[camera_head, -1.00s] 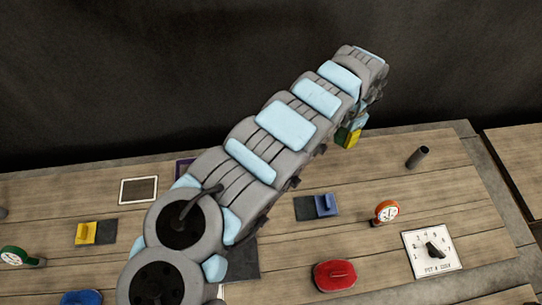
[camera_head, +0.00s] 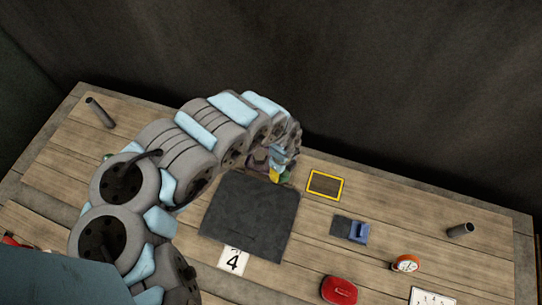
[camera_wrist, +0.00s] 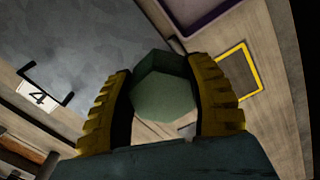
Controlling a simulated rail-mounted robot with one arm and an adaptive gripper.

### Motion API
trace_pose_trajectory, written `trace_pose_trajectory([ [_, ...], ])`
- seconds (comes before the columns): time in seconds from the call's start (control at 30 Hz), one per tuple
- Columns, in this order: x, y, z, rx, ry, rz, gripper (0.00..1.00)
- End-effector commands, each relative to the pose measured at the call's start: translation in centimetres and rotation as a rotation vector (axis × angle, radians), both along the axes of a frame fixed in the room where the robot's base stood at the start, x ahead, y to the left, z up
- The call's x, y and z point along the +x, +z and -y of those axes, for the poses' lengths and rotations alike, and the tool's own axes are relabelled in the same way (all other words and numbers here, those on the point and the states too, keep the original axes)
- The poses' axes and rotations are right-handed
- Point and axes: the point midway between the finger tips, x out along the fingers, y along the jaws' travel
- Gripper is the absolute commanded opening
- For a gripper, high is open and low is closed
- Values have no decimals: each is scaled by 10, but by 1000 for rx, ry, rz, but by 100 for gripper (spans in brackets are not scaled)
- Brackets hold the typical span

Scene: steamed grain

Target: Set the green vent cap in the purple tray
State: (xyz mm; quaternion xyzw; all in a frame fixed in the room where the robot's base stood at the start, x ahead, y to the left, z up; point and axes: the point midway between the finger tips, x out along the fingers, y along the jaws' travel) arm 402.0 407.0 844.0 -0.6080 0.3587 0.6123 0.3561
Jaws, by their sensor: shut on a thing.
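My gripper (camera_wrist: 160,68) has yellow ribbed fingers and is shut on the green vent cap (camera_wrist: 163,85), a faceted green piece between the fingertips in the wrist view. In the head view my gripper (camera_head: 277,174) is small and partly covered by my arm, near the far edge of the dark mat. The purple tray (camera_wrist: 188,34) shows only in part at the top of the wrist view, its rim beyond the cap. The cap appears apart from it. In the head view my arm hides most of the tray.
A yellow-framed rectangle (camera_head: 326,185) lies right of my gripper. A dark grey mat (camera_head: 250,215) lies in front, with a card marked 4 (camera_head: 234,260) at its near edge.

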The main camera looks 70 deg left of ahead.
Motion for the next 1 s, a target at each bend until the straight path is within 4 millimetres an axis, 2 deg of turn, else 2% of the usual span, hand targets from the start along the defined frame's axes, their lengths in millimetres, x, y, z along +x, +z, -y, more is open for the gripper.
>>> trace_pose_trajectory([
  [0.03,-18,6,-1,-1,-22,1,23],
  [0.13,-44,4,1,-4,-74,1,23],
  [0.33,-65,0,1,0,-128,8,23],
  [0.47,-64,-8,-4,3,-134,6,23],
  [1.0,-30,-30,-33,0,-132,11,23],
])
